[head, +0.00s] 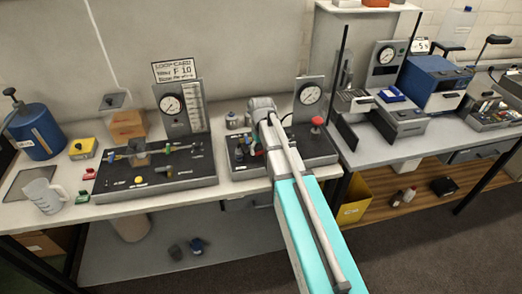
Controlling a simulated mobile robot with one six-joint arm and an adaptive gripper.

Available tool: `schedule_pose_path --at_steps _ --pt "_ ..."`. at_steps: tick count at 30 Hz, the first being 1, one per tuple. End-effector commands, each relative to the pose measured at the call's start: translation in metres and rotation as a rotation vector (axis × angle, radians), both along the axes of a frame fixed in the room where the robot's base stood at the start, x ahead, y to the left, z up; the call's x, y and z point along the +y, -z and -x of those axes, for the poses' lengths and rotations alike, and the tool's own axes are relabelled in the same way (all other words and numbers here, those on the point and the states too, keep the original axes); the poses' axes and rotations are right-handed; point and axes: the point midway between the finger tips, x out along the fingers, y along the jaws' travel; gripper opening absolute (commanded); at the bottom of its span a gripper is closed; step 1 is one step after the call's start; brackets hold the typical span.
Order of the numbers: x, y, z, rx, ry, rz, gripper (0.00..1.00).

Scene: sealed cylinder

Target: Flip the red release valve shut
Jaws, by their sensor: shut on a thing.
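My arm reaches up from the bottom right over the right-hand dark panel (240,172). Its grey wrist is above that panel, and its body hides my gripper's fingertips and whatever is between them. A small red part (238,155), perhaps the red release valve, shows just left of the wrist. I cannot tell its angle or whether my gripper touches it. A round gauge (309,95) stands at the back of this panel, with a red knob (317,121) in front of it. The left panel (150,187) carries a gauge, a graduated scale and small coloured fittings.
A blue tank (37,131), a yellow box (82,148) and a clear jug (43,195) stand at the bench's left. A grey instrument (401,115) and a blue machine (436,82) stand at the right. A yellow bin (353,205) is below the bench.

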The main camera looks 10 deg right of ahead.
Motion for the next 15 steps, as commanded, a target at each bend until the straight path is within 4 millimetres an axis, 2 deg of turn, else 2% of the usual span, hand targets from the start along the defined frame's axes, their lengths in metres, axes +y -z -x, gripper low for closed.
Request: schedule_pose_path --at_steps 6,15 --pt "0.0006 0.0003 -0.0024 0.002 0.152 -0.001 0.36" --pt "0.0005 0.0003 -0.0040 0.003 0.254 0.000 0.36"
